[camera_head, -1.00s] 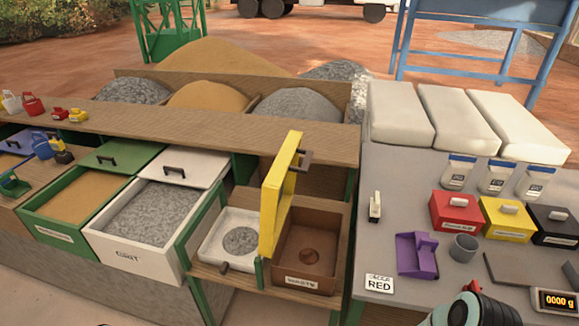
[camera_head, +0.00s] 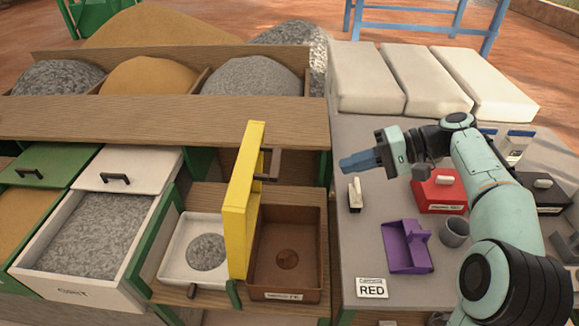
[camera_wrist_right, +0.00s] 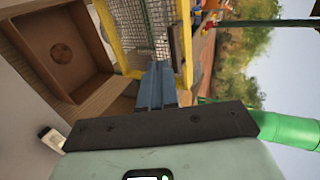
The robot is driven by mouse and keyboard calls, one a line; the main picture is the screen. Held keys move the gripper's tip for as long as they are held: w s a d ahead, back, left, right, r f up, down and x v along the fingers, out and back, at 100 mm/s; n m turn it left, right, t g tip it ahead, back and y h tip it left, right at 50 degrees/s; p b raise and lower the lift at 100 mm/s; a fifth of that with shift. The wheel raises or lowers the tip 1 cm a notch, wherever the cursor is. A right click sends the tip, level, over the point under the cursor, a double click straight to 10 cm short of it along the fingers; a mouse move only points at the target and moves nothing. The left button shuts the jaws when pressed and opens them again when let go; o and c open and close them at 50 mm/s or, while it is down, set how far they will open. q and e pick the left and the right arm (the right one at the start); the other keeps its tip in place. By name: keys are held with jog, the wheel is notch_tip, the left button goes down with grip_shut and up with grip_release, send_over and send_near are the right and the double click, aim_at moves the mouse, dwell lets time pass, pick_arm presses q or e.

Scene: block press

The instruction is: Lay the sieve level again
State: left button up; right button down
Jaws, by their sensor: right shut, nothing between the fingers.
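The sieve (camera_head: 242,205) has a yellow frame and stands tipped up on edge between the white tray and the brown waste bin. A dark handle (camera_head: 269,165) sticks out near its top right. In the right wrist view its mesh (camera_wrist_right: 160,22) and yellow frame show beyond my fingers. My right gripper (camera_head: 345,164) is shut and empty, pointing left above the grey table, to the right of the sieve and apart from it. Its fingers also show in the right wrist view (camera_wrist_right: 157,80). My left gripper is not in view.
A white tray (camera_head: 165,262) with grey grit lies left of the sieve, and a brown waste bin (camera_head: 312,262) lies right. A white-handled tool (camera_head: 355,195), purple scoop (camera_head: 400,262), red box (camera_head: 430,190) and grey cup (camera_head: 455,232) stand on the table near my arm.

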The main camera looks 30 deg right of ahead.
jog(key=a+r+x, duration=0.1)
jog(key=r+x, duration=0.1)
jog(key=x, duration=1)
jog(key=shift+w+a+f, duration=0.25)
jog(key=shift+w, duration=0.05)
